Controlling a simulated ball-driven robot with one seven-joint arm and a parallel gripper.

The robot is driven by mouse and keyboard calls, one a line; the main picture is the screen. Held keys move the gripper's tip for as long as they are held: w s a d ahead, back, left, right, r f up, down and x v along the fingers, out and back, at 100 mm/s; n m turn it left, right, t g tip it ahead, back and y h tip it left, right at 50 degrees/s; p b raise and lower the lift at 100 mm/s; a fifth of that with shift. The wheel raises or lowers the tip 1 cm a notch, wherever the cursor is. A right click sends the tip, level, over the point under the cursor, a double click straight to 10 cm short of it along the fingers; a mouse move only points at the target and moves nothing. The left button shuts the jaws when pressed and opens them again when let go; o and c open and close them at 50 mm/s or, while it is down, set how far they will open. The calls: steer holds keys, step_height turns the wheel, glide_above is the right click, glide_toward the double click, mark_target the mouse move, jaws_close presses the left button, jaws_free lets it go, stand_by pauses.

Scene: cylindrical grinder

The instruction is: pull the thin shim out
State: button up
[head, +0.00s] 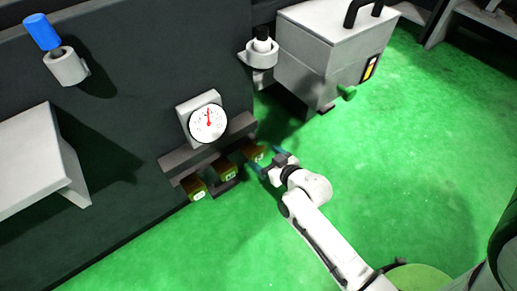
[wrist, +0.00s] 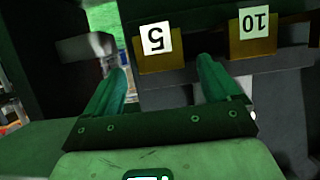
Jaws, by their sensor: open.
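Three brass-coloured shims with white number tags stick out of a dark rack below a dial gauge. In the wrist view the tags are upside down. The shim tagged 5 (wrist: 158,62) lies between my open fingers, and the shim tagged 10 (wrist: 252,46) is to its right. In the head view my gripper (head: 267,158) is at the right-hand shim (head: 254,154); the middle shim (head: 227,171) and left shim (head: 195,190) are clear of it. My gripper also shows in the wrist view (wrist: 162,68), its green-looking fingers apart. Contact with the shim cannot be told.
The dial gauge (head: 208,122) sits just above the rack (head: 176,162) on the dark machine front. A grey box with a black handle (head: 335,45) stands at upper right. A pale ledge (head: 38,160) juts out at left. The green floor (head: 430,140) is clear at right.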

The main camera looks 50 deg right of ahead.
steer(key=shift+p+v, duration=0.55)
steer(key=shift+v, duration=1.65)
steer(key=s+a+n+g+y, duration=0.25)
steer(key=s+a+g, duration=0.2)
steer(key=a, duration=0.35)
steer(key=s+a+r+g, duration=0.3)
steer(key=s+g, duration=0.4)
steer(key=s, duration=0.2)
step_height(320, 180, up, 31)
steer(key=p, duration=3.1)
steer(key=shift+s+a+r+y, duration=0.15)
steer(key=shift+s+a+y, duration=0.1)
steer(key=shift+y, duration=0.2)
